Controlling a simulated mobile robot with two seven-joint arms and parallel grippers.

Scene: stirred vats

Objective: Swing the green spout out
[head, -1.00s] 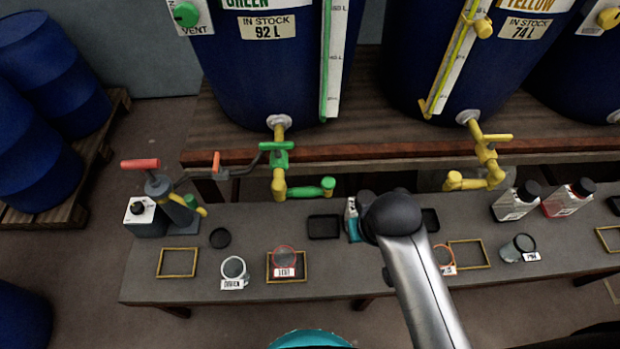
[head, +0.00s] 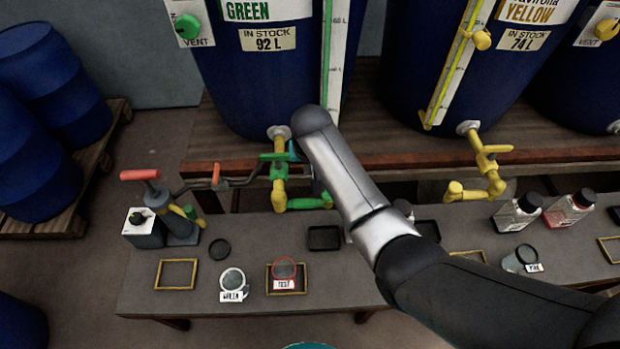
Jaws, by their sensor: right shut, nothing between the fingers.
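The green tank's tap (head: 279,168) has a green lever and a brass-yellow downpipe below the blue tank marked GREEN (head: 262,80). Its green-tipped spout (head: 308,203) lies sideways, pointing right along the front of the shelf. My right arm reaches in from the right, and its wrist covers the area just right of the tap. My right gripper (head: 292,151) is mostly hidden behind the wrist; a small teal and dark part shows beside the tap's lever. It is shut and empty. I cannot tell whether it touches the tap. My left gripper is out of view.
A yellow tap (head: 488,160) with its spout stands to the right. The bench below holds a hand pump (head: 170,215), a TEST cup (head: 285,269) in a yellow frame, another labelled cup (head: 233,283) and bottles (head: 518,208). The shelf edge (head: 400,165) runs behind.

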